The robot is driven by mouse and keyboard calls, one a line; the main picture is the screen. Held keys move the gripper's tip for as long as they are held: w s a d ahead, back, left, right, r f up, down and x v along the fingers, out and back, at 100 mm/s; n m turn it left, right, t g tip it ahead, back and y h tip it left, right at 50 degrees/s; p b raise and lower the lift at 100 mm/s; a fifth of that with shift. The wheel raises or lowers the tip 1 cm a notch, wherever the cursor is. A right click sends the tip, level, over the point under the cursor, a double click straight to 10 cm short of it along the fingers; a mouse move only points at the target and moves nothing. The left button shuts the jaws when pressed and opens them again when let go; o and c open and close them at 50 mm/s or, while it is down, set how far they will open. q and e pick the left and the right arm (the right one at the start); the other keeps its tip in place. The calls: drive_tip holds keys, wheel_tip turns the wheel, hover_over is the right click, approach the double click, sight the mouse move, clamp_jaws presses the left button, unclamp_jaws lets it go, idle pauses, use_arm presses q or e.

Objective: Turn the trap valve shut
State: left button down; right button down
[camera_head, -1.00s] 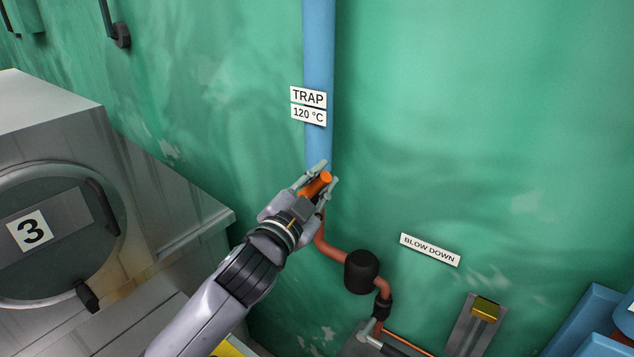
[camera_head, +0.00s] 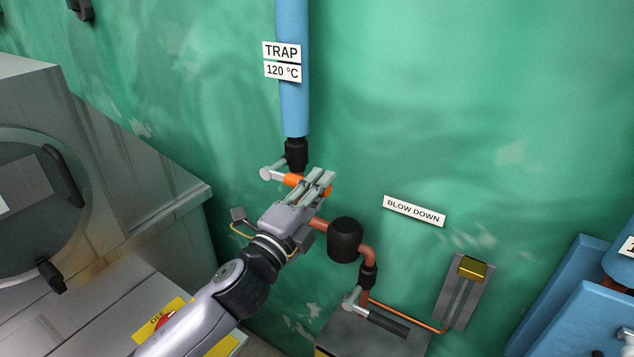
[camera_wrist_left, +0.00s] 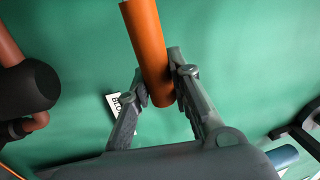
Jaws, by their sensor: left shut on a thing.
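The trap valve's orange handle (camera_head: 293,180) is below the blue TRAP pipe (camera_head: 294,100), under a black pipe fitting (camera_head: 296,155). It lies roughly crosswise to the pipe, sloping slightly down to the right, with its grey hub (camera_head: 272,172) at the left. My left gripper (camera_head: 318,183) is shut on the handle, and its fingers cover part of it. In the left wrist view the orange handle (camera_wrist_left: 148,45) runs between the two fingers of my left gripper (camera_wrist_left: 163,90). My right gripper is not in view.
A copper pipe with a black bulb (camera_head: 345,240) runs below the handle to another grey lever valve (camera_head: 352,298). A BLOW DOWN sign (camera_head: 415,211) and yellow-topped bracket (camera_head: 472,268) are to the right. A grey drum machine (camera_head: 110,180) stands left.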

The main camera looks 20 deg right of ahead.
use_arm(q)
drive_tip(key=shift+f+m, duration=0.55)
drive_tip(key=shift+m, duration=0.05)
drive_tip(key=c, duration=1.4)
unclamp_jaws()
drive_tip(key=shift+c, duration=0.2)
drive_tip(key=v, duration=1.2)
drive_tip(key=shift+w+a, duration=0.1)
drive_tip(key=shift+w, duration=0.05)
